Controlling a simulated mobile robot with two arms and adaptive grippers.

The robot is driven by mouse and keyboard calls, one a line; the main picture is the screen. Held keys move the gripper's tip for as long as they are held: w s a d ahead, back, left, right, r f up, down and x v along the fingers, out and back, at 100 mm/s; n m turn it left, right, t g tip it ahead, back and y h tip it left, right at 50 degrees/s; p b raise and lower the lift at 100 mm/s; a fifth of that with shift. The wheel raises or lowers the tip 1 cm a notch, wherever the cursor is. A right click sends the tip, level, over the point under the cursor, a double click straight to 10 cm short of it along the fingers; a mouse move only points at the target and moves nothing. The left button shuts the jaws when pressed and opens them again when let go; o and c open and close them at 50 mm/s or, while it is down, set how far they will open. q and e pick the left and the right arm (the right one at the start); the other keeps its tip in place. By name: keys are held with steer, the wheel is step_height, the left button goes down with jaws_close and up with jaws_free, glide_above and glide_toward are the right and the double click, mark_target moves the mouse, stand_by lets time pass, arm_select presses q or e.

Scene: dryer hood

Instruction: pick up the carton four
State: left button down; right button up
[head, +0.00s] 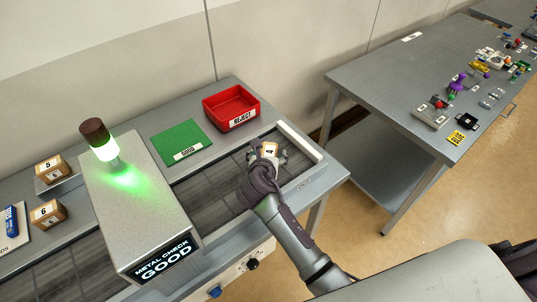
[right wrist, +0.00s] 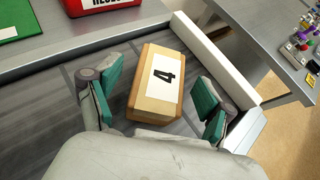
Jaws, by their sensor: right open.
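Carton four (right wrist: 154,84) is a small tan box with a white label reading 4. It lies on the dark conveyor belt near its right end, close to the white end stop. In the head view the carton (head: 270,149) shows just beyond my right gripper (head: 268,157), which partly covers it. In the right wrist view my right gripper (right wrist: 155,105) is open, with one green-padded finger on each side of the carton. Gaps show between both pads and the carton. My left gripper is not in view.
A white end stop (right wrist: 215,58) closes the belt. A red REJECT bin (head: 231,108) and a green GOOD mat (head: 182,142) lie behind the belt. The metal check housing (head: 140,200) with a lit green lamp stands left. Cartons five (head: 50,168) and six (head: 48,213) are farther left.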

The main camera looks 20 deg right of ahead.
steer(key=shift+w+d+f, duration=0.25)
steer(key=shift+w+f, duration=0.1)
steer(key=shift+w, duration=0.15)
steer(key=shift+r, duration=0.1)
steer(key=c, duration=1.4)
